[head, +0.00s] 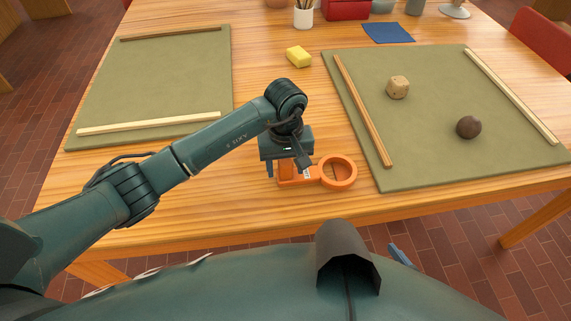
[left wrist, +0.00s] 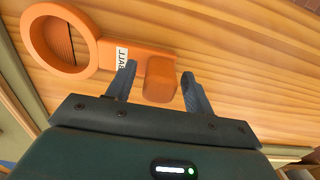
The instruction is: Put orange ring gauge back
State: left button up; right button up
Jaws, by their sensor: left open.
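The orange ring gauge (head: 338,172) lies on the wooden table, in front of the gap between the two green mats. Its ring is at the right in the head view and its label is partly visible. My left gripper (head: 286,172) is over its left end and hides part of it. In the left wrist view the ring (left wrist: 60,38) is at upper left. The raised orange block (left wrist: 160,78) at the gauge's other end shows between the open fingers of my left gripper (left wrist: 161,86); I cannot tell whether they touch it. My right gripper is not recognisable in view.
The left mat (head: 160,85) has strips along two edges. A yellow block (head: 299,56) and a blue cloth (head: 388,33) lie farther back. The table's front edge is close.

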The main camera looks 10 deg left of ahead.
pick_arm(q)
notch_tip(320, 180, up, 11)
jog(key=shift+b, duration=0.5)
jog(key=shift+r, duration=0.4)
